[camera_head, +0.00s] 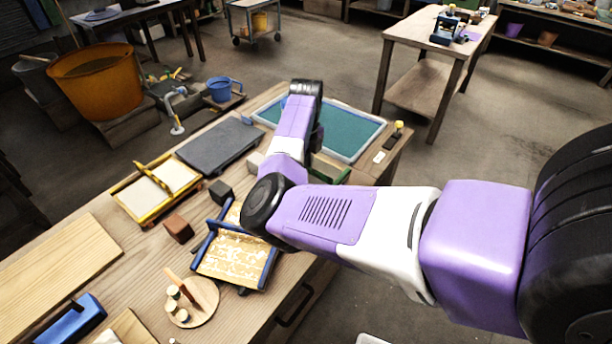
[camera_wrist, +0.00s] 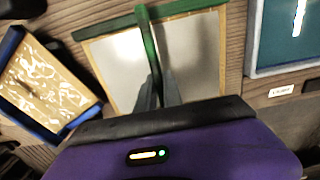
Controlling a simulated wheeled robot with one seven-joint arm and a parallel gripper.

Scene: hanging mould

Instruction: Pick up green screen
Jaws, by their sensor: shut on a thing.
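The green screen is a pale mesh panel with a green frame and a green handle bar across it (camera_wrist: 149,40). In the wrist view it lies beneath my gripper (camera_wrist: 157,92), whose fingers are shut on the handle bar. Its near part is hidden by my gripper body. In the head view only a green corner of the screen (camera_head: 331,177) shows beside my arm, which hides the rest and the fingers. I cannot tell whether the screen is off the table.
A blue-framed tray with a patterned panel (camera_head: 238,257) is left of the screen. A teal panel in a pale blue frame (camera_head: 350,132) lies behind it. A yellow-framed screen (camera_head: 150,190), a dark slab (camera_head: 217,144) and a round board (camera_head: 203,301) also occupy the wooden table.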

